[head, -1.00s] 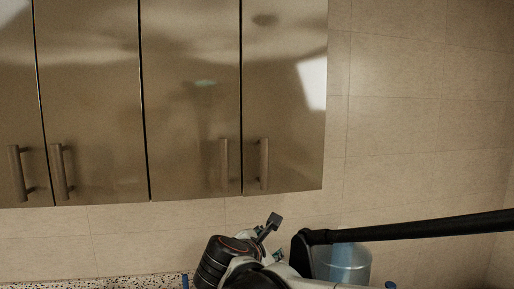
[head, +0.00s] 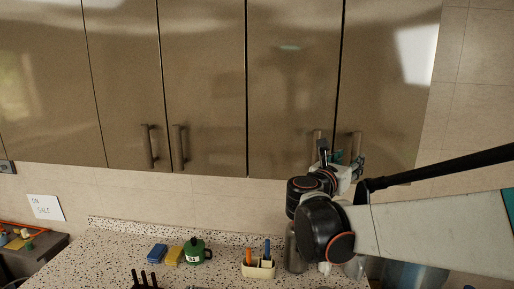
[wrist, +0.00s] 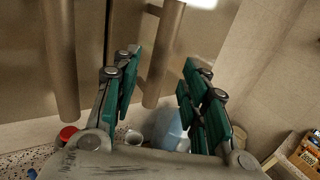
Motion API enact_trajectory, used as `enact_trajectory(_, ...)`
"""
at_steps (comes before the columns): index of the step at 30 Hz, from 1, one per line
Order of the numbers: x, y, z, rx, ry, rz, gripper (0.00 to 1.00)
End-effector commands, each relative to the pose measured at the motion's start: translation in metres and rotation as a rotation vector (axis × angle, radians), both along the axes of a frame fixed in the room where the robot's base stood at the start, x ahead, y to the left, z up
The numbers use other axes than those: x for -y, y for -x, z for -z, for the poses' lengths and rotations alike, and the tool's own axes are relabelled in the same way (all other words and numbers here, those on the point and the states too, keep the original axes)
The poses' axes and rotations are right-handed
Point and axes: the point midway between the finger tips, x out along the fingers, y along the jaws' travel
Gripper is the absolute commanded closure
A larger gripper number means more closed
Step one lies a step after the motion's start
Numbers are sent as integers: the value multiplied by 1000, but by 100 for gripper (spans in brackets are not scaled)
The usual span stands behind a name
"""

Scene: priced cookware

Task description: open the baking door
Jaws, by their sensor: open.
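A row of glossy brown wall cabinet doors (head: 205,80) with vertical bar handles fills the top of the head view; all look closed. No label names one as the baking door. My gripper (head: 340,160) is at the lower edge of the two rightmost doors, by their paired handles. In the wrist view, my gripper (wrist: 160,95) is open, with green-padded fingers on either side of the rightmost door's handle (wrist: 166,45). How deep the handle lies between them is unclear. The neighbouring handle (wrist: 61,60) is left of the left finger.
Below is a speckled counter (head: 110,260) with a green pot (head: 196,251), sponges (head: 165,254), a utensil holder (head: 258,267) and a clear blue container (wrist: 172,130). A sign (head: 45,207) hangs at left. The tiled wall (head: 475,110) is right of the cabinets.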

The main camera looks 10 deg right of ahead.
Motion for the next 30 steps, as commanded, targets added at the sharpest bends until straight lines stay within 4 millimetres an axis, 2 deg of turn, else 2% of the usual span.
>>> enact_trajectory(3,18,-17,-1,1,-1,2,60)
enact_trajectory(9,39,-35,-1,0,-1,2,60)
enact_trajectory(15,46,-42,0,0,-1,0,60)
enact_trajectory(23,47,-42,0,0,-1,0,60)
enact_trajectory(28,47,-42,0,0,-1,-1,96)
enact_trajectory(29,47,-42,0,0,-1,-1,100)
enact_trajectory(30,46,-42,0,0,-1,-1,100)
